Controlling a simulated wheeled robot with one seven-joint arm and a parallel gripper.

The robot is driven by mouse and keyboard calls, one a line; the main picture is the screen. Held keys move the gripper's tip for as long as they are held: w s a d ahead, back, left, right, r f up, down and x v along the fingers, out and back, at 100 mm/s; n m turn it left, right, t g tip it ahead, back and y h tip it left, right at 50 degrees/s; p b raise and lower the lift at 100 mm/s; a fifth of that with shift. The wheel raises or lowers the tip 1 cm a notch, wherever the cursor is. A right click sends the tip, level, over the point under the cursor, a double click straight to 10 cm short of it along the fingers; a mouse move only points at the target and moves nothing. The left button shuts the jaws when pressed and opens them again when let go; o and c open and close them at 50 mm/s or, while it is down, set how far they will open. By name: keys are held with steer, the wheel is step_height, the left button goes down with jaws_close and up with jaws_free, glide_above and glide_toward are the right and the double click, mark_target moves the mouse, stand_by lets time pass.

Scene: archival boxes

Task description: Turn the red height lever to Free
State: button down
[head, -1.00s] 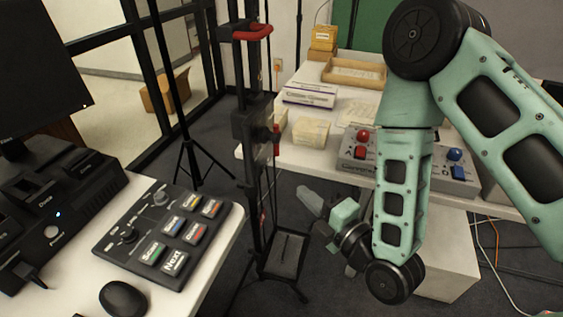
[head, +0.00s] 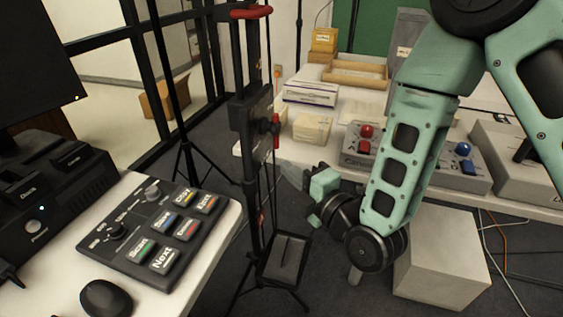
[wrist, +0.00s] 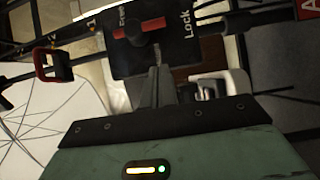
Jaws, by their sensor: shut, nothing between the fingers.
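The red lever (wrist: 139,28) sits on a dark plate (wrist: 178,53) with a dark hub at its middle. In the wrist view the plate reads "Lock" at the right and, partly cut off, what looks like "Free" at the upper left; I cannot tell which the lever points to. In the head view the lever (head: 276,138) shows as a small red upright bar on the black stand. My gripper (wrist: 156,75) is shut and empty, its tips just short of the lever. In the head view my gripper (head: 290,172) is low, just right of the stand.
The stand has a red handle (head: 250,12) at its top. A desk with a button panel (head: 155,225) is at the left. A white table with a control box (head: 365,155), cartons and trays is behind at the right. A pale box (head: 440,265) stands on the floor.

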mark_target(272, 131)
steer(key=w+a+p, duration=0.1)
steer(key=w+a, duration=0.1)
steer(key=w, duration=0.5)
steer(key=shift+w, duration=0.15)
steer(key=shift+f, duration=0.1)
steer(key=shift+w+d+n+b, duration=0.1)
steer(key=shift+n+b, duration=0.2)
steer(key=shift+b, duration=0.5)
